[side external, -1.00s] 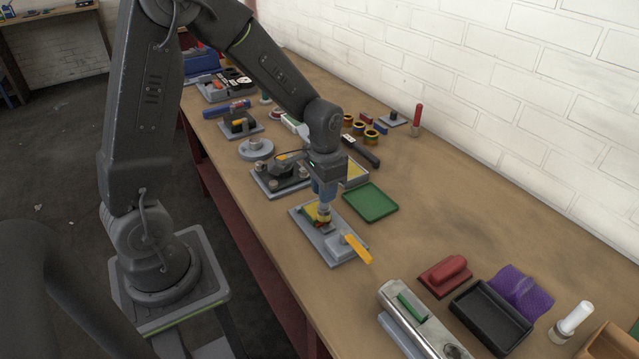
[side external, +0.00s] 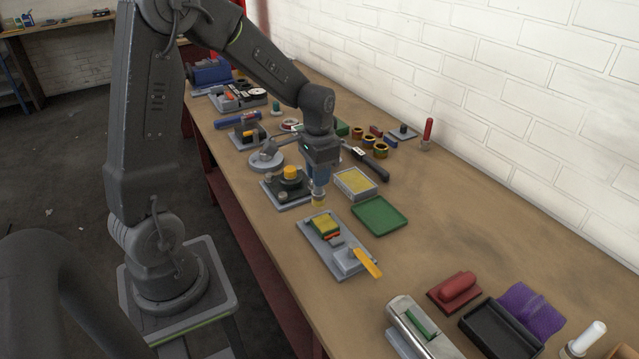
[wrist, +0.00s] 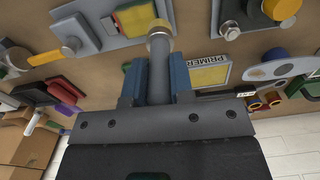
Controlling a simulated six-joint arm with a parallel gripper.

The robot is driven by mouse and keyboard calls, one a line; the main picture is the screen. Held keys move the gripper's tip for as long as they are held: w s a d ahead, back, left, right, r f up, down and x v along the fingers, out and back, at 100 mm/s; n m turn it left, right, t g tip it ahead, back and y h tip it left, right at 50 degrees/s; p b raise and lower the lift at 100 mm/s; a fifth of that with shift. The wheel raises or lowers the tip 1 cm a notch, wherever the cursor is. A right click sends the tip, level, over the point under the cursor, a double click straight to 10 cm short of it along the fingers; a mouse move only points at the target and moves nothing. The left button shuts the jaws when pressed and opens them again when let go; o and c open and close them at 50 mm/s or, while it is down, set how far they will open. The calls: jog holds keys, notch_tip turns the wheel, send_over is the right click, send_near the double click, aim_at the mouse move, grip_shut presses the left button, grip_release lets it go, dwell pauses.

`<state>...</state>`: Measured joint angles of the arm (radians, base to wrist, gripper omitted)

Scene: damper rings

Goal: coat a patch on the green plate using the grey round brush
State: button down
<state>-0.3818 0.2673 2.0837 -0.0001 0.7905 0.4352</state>
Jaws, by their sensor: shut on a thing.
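My gripper (side external: 319,180) is shut on the grey round brush, which points down with a yellowish tip (side external: 318,200). In the wrist view the brush's grey shaft (wrist: 159,60) stands between the blue jaws. A green block with a yellow top (side external: 323,224) sits on a grey fixture (side external: 345,258); in the wrist view its yellow face has a green border (wrist: 140,18). The brush is above and behind this block, apart from it. A flat green plate-like piece (side external: 380,215) lies to the right. I cannot tell which one is the task's green plate.
An open box of yellow primer (side external: 355,183), lettered PRIMER in the wrist view (wrist: 208,74), stands right of the gripper. A fixture with an orange knob (side external: 290,174) is just left. An orange handle (side external: 367,263) sticks out at the front.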

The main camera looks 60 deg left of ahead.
jog(key=shift+r, duration=2.35)
